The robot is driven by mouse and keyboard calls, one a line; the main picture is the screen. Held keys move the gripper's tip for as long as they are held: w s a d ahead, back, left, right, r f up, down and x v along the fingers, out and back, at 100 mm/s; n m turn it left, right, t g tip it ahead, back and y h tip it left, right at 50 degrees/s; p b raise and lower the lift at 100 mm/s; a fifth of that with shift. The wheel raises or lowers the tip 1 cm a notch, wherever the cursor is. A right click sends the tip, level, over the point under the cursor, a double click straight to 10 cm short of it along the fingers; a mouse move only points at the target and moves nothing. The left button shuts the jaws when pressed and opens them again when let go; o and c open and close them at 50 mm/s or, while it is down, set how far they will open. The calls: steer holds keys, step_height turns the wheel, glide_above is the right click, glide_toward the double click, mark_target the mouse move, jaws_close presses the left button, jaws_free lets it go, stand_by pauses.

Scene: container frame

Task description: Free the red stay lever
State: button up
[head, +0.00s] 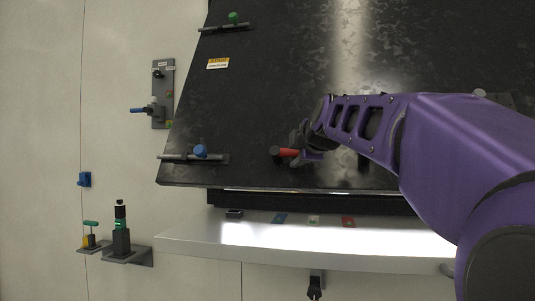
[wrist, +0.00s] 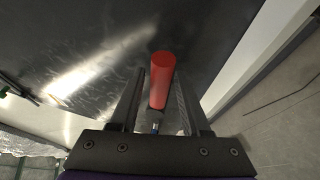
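The red stay lever (head: 289,152) is a short red cylinder near the lower edge of the large dark panel (head: 225,110). In the wrist view the red lever (wrist: 161,80) lies between my gripper's two fingers (wrist: 158,84), with a thin metal stem below it. The fingers stand apart on either side of it. A gap shows on the left; on the right I cannot tell if the finger touches. In the head view my gripper (head: 306,146) is at the lever, partly hidden by my purple arm.
A blue-knobbed bolt (head: 200,151) and a green-knobbed bolt (head: 233,18) sit on the panel's left side. A pale shelf (head: 200,238) runs below the panel. A wall bracket with a blue handle (head: 138,110) is at left. Small wall fixtures (head: 121,240) stand at lower left.

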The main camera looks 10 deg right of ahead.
jaws_close()
stand_by(1.2)
